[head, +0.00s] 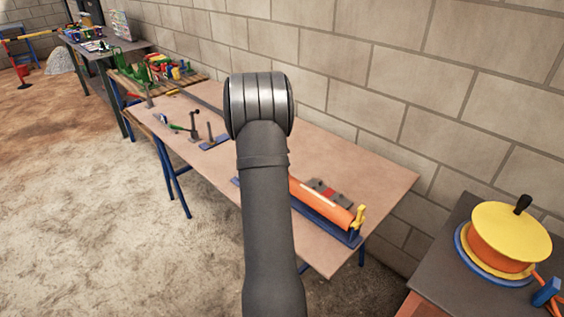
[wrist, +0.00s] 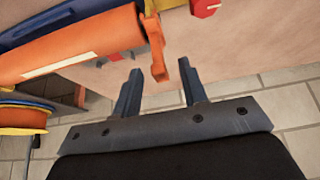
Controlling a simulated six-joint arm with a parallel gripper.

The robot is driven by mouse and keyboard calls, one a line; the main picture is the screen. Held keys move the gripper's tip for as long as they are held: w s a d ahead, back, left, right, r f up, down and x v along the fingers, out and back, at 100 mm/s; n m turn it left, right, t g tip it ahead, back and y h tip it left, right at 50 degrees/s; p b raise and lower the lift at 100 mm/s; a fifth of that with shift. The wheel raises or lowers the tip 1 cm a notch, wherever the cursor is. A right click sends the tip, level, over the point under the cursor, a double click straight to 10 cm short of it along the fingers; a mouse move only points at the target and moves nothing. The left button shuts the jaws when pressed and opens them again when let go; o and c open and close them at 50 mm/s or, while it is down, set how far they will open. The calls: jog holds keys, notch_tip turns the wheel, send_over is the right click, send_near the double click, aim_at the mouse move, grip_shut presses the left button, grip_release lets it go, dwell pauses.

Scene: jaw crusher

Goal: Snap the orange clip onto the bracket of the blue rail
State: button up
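A long orange tube with a pale stripe lies along a blue rail (head: 325,222) on the wooden table; its orange tube (head: 322,206) shows in the head view, partly behind my arm. In the wrist view the tube (wrist: 75,50) fills the upper left, with blue rail (wrist: 60,18) along it. A small orange part (wrist: 157,50), which looks like the clip, stands at the tube's end. My gripper (wrist: 160,68) has its two dark fingers wide apart, with the lower tip of this part in the gap between them in the picture. Whether they touch is unclear. I cannot make out the bracket clearly.
A yellow upright piece (head: 358,216) stands at the rail's right end. A grey block with a red middle (head: 329,193) lies behind the tube. A yellow-and-orange drum (head: 508,237) stands on a separate bench at right. Tools (head: 196,127) lie farther left; a block wall runs behind.

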jog(key=v, duration=1.5)
jog(key=shift+r, duration=0.2)
jog(key=shift+w+d, duration=0.1)
jog(key=x, duration=1.7)
jog(key=shift+f, duration=0.3)
jog(key=shift+r, duration=0.1)
